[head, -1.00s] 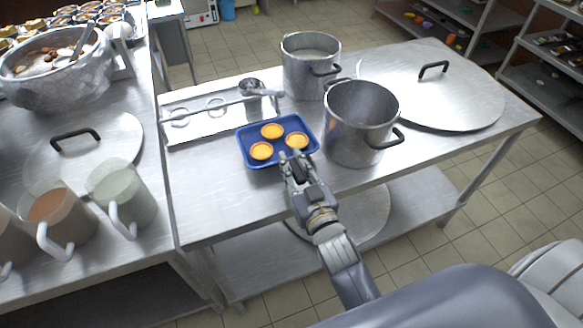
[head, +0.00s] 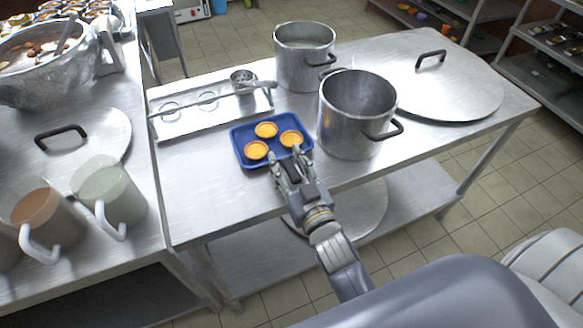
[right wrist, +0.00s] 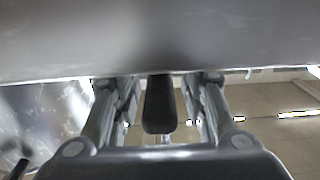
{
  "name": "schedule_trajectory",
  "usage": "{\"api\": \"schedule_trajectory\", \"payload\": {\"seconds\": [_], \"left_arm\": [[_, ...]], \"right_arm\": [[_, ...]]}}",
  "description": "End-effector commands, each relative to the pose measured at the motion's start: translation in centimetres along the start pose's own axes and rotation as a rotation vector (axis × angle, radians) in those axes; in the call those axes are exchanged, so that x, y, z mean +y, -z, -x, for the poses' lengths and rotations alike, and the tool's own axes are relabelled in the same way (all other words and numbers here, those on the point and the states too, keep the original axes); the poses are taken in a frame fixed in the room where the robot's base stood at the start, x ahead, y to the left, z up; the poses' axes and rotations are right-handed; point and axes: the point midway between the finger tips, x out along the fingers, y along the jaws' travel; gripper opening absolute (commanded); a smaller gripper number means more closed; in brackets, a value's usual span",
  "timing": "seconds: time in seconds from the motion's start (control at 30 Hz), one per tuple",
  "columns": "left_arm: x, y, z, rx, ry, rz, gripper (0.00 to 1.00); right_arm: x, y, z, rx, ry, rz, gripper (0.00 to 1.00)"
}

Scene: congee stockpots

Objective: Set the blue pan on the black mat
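The blue pan (head: 238,146) is a small rectangular tray holding three orange tarts. It lies flat on the steel table in the head view, left of the front stockpot. My right gripper (head: 285,155) is at the pan's front edge with its fingers apart. In the right wrist view, a dark bar (right wrist: 160,104) stands between the spread fingers, with gaps on both sides; I cannot tell what it belongs to. Whether the fingers touch the pan is unclear. I see no black mat in either view. My left gripper is out of view.
An open steel stockpot (head: 352,125) stands close right of the pan, with another stockpot (head: 303,65) behind it. A large round lid (head: 455,85) covers the table's right part. A metal rack (head: 190,122) with a ladle lies behind the pan. The table's front-left is bare.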

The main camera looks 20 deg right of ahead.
Motion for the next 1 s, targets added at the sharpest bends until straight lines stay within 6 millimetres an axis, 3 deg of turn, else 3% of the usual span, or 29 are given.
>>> {"api": "schedule_trajectory", "payload": {"seconds": [0.17, 0.7, 1.0], "left_arm": [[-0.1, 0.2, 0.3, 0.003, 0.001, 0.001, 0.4], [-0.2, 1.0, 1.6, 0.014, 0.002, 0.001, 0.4], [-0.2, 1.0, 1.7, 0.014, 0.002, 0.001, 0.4]], "right_arm": [[0.0, 0.0, 1.4, -0.002, 0.0, -0.001, 0.39], [0.0, 0.0, 10.2, -0.003, -0.001, 0.0, 0.39], [0.0, 0.1, 11.9, 0.001, -0.001, 0.0, 0.39]]}}
